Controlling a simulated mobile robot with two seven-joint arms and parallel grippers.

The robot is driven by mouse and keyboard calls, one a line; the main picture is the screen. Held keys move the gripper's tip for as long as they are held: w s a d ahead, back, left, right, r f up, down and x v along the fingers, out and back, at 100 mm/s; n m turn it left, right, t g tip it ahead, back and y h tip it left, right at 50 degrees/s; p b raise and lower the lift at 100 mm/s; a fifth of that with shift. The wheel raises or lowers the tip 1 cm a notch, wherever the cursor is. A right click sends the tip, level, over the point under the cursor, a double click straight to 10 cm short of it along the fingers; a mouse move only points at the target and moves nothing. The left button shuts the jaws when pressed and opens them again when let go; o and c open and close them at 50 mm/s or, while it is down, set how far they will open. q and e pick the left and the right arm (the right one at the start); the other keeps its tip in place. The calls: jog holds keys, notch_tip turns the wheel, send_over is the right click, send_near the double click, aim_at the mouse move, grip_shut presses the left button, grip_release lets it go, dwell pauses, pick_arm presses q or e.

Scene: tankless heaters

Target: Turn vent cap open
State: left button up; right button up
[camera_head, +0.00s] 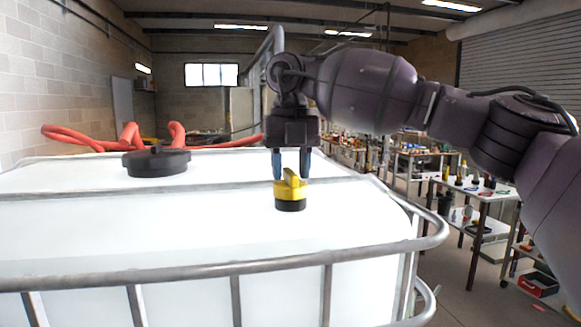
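The vent cap (291,191) is yellow with a raised grip fin on top and a black base. It stands on the top of a white tank (120,225), toward the right side. My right gripper (291,165) points straight down over the cap. Its two blue-grey fingers are apart, one on each side of the fin's upper part. I see no clear contact between the fingers and the fin. The cap's far side is hidden. My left gripper is not in view.
A metal cage rail (200,275) runs around the tank's top edge, with a cross bar behind the cap. A large black lid (156,161) sits at the left. A red hose (85,138) lies behind it. Workbenches (470,190) stand at the right.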

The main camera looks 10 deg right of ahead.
grip_shut()
jog(key=shift+n, duration=0.3)
jog(key=n+p, duration=0.1)
jog(key=n, duration=0.2)
jog(key=shift+n, duration=0.4)
jog(key=n, duration=0.4)
jog(key=shift+n+p, duration=0.3)
jog(key=shift+p, duration=0.1)
jog(key=n, duration=0.8)
jog(key=shift+n, duration=0.6)
